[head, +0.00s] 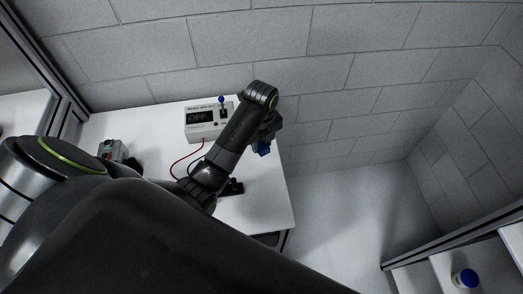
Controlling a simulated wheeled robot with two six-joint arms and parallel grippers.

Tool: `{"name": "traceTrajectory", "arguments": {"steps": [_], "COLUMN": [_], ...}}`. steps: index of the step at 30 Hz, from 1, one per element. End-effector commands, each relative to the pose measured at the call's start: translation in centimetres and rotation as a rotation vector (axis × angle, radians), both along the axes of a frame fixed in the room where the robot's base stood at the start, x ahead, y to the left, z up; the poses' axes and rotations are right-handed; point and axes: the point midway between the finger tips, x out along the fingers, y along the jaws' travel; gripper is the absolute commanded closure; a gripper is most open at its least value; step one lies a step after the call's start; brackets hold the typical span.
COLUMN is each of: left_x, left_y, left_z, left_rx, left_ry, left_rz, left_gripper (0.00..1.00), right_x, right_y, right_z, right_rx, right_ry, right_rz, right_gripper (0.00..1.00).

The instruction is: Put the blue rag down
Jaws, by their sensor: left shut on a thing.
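My left arm reaches from the lower left across the white table. My left gripper (268,131) is at the table's right edge, shown small and dark. It is shut on the blue rag (264,149), of which a small blue part shows below the fingers. The rag appears to be above the table's right edge; its exact height cannot be told. The white table (262,205) lies beneath the arm. My right gripper does not show.
A white box with an OFF display (202,118) and a blue-knobbed lever stands at the table's back. A red cable runs from it. A grey-green device (112,150) stands at the left. A blue-lidded container (466,278) is on a shelf at the lower right. Floor right of the table is clear.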

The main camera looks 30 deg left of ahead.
Motion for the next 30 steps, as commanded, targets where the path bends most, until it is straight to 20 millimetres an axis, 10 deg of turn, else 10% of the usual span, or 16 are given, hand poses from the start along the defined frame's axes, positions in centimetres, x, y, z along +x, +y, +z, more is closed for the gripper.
{"name": "traceTrajectory", "arguments": {"steps": [26, 27, 30], "left_x": [0.1, 0.1, 0.1], "left_y": [0.0, 0.0, 0.0], "left_z": [-5.6, -5.6, -5.5], "left_rx": [0.000, 0.000, 0.000], "left_ry": [-0.001, -0.001, -0.002], "left_rz": [0.001, 0.001, 0.001], "left_gripper": [0.96, 0.64, 0.51], "right_x": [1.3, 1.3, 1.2], "right_y": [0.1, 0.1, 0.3], "right_z": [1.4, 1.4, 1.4], "right_rx": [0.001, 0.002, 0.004], "right_ry": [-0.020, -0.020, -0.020], "right_rz": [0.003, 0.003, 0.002], "right_gripper": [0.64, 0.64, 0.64]}}
